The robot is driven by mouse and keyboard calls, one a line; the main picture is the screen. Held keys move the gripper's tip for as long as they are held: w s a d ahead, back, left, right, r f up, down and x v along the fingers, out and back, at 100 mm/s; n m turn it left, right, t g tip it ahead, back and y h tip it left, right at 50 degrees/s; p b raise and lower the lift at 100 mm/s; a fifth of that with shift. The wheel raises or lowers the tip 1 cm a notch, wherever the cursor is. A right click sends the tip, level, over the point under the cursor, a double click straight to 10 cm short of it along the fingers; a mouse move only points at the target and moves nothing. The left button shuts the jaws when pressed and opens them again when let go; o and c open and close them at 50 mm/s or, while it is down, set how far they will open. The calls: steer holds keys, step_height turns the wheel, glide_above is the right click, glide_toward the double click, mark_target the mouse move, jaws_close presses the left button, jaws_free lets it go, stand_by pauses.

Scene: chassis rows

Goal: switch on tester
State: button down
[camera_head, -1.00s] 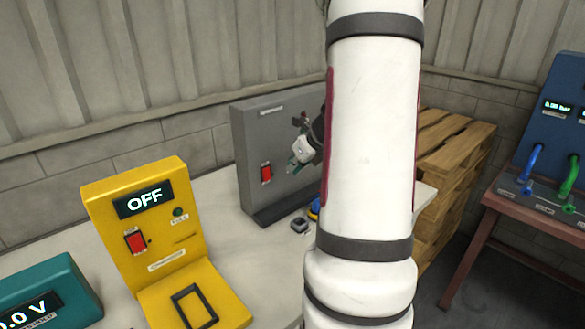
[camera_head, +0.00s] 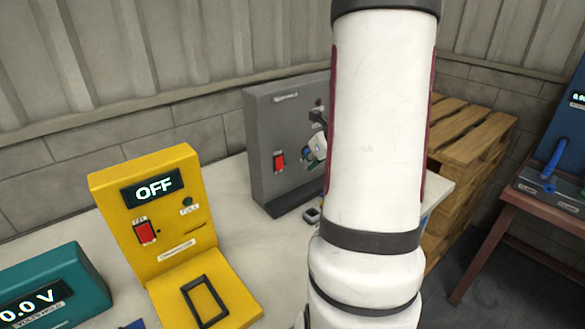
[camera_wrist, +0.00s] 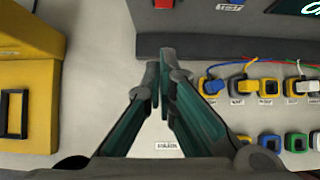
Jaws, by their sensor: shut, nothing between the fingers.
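A grey upright unit (camera_head: 263,143) with a red rocker switch (camera_head: 279,161) stands on the bench; its label is too small to read. In the wrist view its dark base and panel (camera_wrist: 240,46) lie along the top, with the red switch (camera_wrist: 163,3) cut off at the edge. A yellow unit (camera_head: 185,255) at left shows OFF and has its own red switch (camera_head: 146,232). I cannot tell by label which is the tester. My gripper (camera_head: 316,148) is in front of the grey unit, right of its switch, partly hidden by my arm. Its fingers (camera_wrist: 158,75) are together and empty.
A teal meter (camera_head: 70,285) reading 0.0 V is at bottom left. Several coloured plugs and leads (camera_wrist: 240,87) lie right of my fingers. A wooden pallet stack (camera_head: 470,140) and a red-brown table (camera_head: 510,215) stand at right. Bare bench (camera_head: 235,195) lies between both units.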

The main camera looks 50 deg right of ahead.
mark_target(279, 163)
steer(key=w+r+x, duration=0.1)
steer(key=w+x, duration=0.1)
steer(key=x, duration=1)
steer(key=shift+w+d+b, duration=0.25)
steer(key=shift+d+b, duration=0.05)
steer(key=shift+b, duration=0.15)
steer(key=shift+r, duration=0.15)
steer(key=shift+w+d+b, duration=0.1)
steer(key=shift+w+b, duration=0.2)
steer(key=shift+b, duration=0.05)
